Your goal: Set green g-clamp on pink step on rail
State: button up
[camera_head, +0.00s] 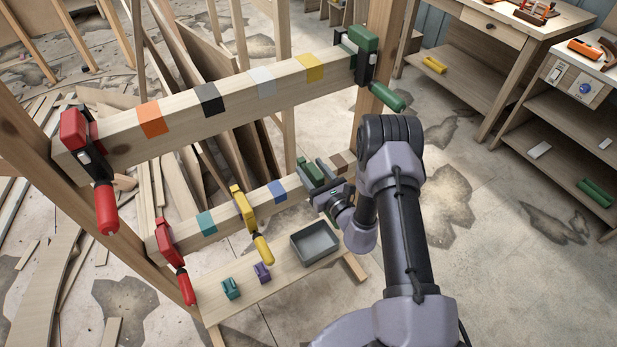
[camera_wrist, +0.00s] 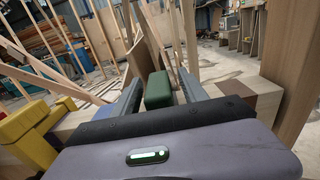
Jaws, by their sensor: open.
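A green g-clamp (camera_head: 311,172) sits on the lower rail (camera_head: 178,228), toward its right end. My gripper (camera_head: 328,188) is at this clamp, reaching in from the right front. In the wrist view the clamp's green body (camera_wrist: 158,90) stands between my two spread fingers, with no clear grip on it. Another green clamp (camera_head: 362,45) is fixed at the right end of the upper rail (camera_head: 187,110). I see no patch that is clearly pink. A brown patch (camera_head: 341,160) lies on the lower rail just right of the nearer green clamp, and shows in the wrist view (camera_wrist: 250,90).
A yellow clamp (camera_head: 242,207) and a red clamp (camera_head: 168,243) hang on the lower rail; another red clamp (camera_head: 80,140) is on the upper rail's left end. Below, a board (camera_head: 250,289) bears a grey tray (camera_head: 299,252) and small teal (camera_head: 230,288) and purple (camera_head: 262,271) clamps.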

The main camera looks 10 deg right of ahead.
grip_shut()
dwell(1.4)
